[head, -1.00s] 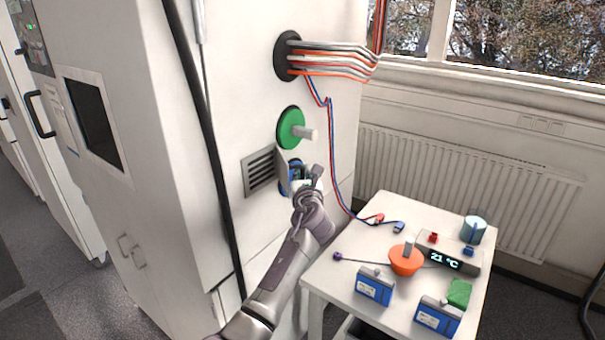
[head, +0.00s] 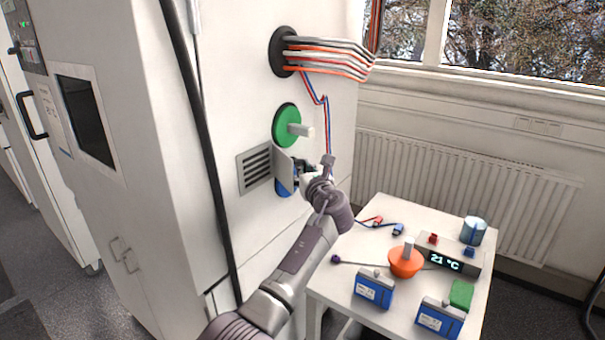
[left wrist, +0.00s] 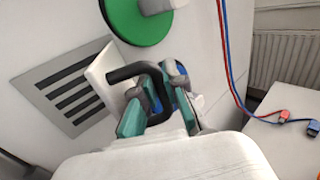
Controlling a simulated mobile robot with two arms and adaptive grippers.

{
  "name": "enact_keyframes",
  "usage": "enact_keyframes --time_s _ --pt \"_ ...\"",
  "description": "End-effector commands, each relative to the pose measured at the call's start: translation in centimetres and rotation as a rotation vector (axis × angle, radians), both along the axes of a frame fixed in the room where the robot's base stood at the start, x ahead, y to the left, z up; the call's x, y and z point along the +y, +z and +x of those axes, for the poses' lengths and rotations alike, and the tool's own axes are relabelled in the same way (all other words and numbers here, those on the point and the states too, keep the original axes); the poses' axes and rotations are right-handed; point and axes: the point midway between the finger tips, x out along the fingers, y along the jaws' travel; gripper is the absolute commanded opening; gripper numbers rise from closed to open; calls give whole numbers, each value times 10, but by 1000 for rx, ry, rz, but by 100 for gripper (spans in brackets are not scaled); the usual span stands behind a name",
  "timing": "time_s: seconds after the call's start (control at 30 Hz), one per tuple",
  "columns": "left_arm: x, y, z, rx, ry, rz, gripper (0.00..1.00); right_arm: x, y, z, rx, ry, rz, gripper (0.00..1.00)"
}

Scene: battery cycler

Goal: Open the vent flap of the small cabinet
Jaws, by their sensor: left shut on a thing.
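The small cabinet's vent flap (head: 283,165) is a pale plate standing out from the cabinet face at the right edge of a grey slotted vent (head: 255,168). In the left wrist view the flap (left wrist: 104,74) is tilted away from the vent slots (left wrist: 72,92), with a black bar handle (left wrist: 128,72) on it. My left gripper (head: 305,168) is at the flap; in the left wrist view its teal-padded fingers (left wrist: 158,98) are shut around the handle. The fingers hide part of the handle. My right gripper is not in view.
A green round knob (head: 287,125) sits just above the vent, and a blue round part (head: 284,187) is behind the gripper. Red and blue leads (head: 326,125) hang to the right. A white table (head: 345,285) with batteries and small items stands at lower right.

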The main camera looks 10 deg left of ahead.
Motion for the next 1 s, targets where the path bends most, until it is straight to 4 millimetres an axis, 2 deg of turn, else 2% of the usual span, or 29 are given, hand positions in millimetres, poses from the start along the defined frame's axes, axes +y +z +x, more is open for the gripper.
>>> enact_keyframes --time_s 0.13,0.17,0.2,0.6,0.77,1.0 --pt "1 -1 0 3 1 -1 0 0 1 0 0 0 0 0" --pt "1 -1 0 3 1 -1 16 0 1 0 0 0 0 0" --pt "1 -1 0 3 1 -1 22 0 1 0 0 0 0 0" --pt "-2 -1 -5 2 0 0 22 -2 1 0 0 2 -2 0" --pt "-13 -2 -23 2 0 -3 22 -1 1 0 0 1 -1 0" --pt "-40 -2 -69 2 -2 -4 22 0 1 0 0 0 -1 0"
